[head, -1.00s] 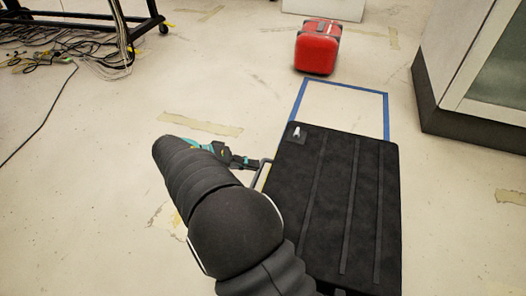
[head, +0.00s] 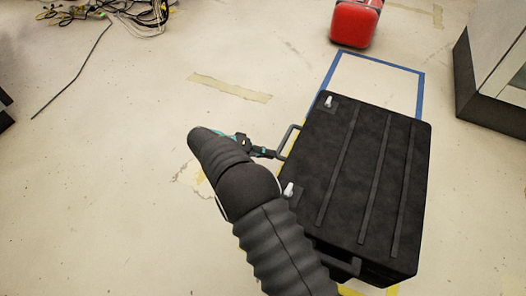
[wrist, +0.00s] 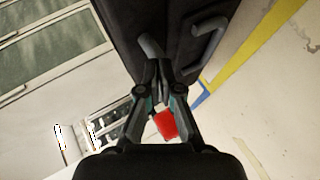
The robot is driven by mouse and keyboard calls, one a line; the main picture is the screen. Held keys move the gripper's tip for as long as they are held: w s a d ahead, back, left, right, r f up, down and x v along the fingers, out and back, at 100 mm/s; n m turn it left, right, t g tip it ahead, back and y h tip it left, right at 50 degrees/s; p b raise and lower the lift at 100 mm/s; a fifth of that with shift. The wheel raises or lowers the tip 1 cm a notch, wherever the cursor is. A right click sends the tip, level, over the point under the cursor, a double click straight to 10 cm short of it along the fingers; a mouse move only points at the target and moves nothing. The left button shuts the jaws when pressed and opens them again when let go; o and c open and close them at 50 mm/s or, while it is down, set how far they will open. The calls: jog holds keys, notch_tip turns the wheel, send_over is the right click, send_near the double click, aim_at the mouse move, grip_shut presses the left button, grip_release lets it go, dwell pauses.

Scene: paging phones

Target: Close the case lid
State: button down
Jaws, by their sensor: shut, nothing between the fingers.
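The black case (head: 365,180) stands on the floor, its ribbed lid (head: 345,165) on top. The lid looks down, with no clear gap visible in the head view. Two pale latches sit along its left edge, one at the far corner (head: 328,101) and one nearer (head: 289,189). A grey handle (head: 289,139) sticks out on the left side. My gripper (head: 268,153) is shut and empty beside that handle; contact cannot be told. In the wrist view my gripper (wrist: 159,70) points at the dark case, with the grey handle (wrist: 208,38) to its right.
Blue tape (head: 421,95) outlines a bare floor patch beyond the case. A red box (head: 355,22) stands farther back. A dark-based cabinet (head: 490,70) is at the right. Cables (head: 120,18) lie at the upper left. The left floor is mostly clear.

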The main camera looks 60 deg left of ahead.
jog(key=shift+w+d+f, duration=0.15)
jog(key=shift+f, duration=0.2)
jog(key=r+v, duration=0.1)
jog(key=v, duration=1.2)
jog(key=shift+w+p, duration=0.35)
jog(key=shift+p, duration=0.05)
